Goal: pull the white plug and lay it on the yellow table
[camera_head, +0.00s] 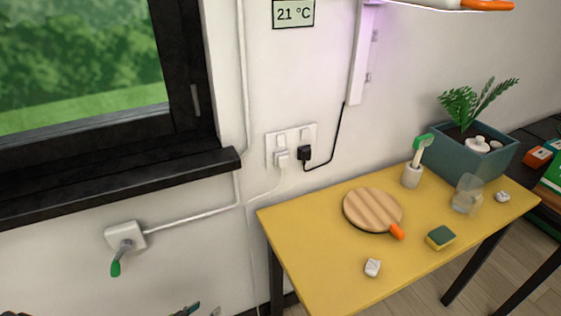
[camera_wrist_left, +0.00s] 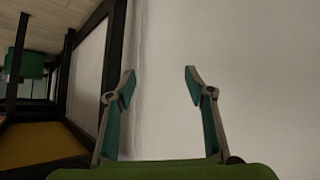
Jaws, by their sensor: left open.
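The white plug (camera_head: 282,158) sits in the left part of the white wall socket plate (camera_head: 291,134), with a thin white cable hanging from it. A black plug (camera_head: 304,153) sits beside it on the right. The yellow table (camera_head: 320,270) stands against the wall, below and to the right of the sockets. My left gripper (camera_head: 202,310) just shows at the bottom edge of the head view, below and left of the plug and apart from it. In the left wrist view the gripper (camera_wrist_left: 160,84) is open and empty, with bare pale wall beyond its fingers. My right gripper is not in view.
On the table are a round wooden board (camera_head: 372,208), a sponge (camera_head: 440,237), a small white object (camera_head: 373,267), a brush in a cup (camera_head: 411,176), a clear cup (camera_head: 466,195) and a planter (camera_head: 473,150). The table's front left is bare. A green-tipped crank (camera_head: 122,246) juts from the wall.

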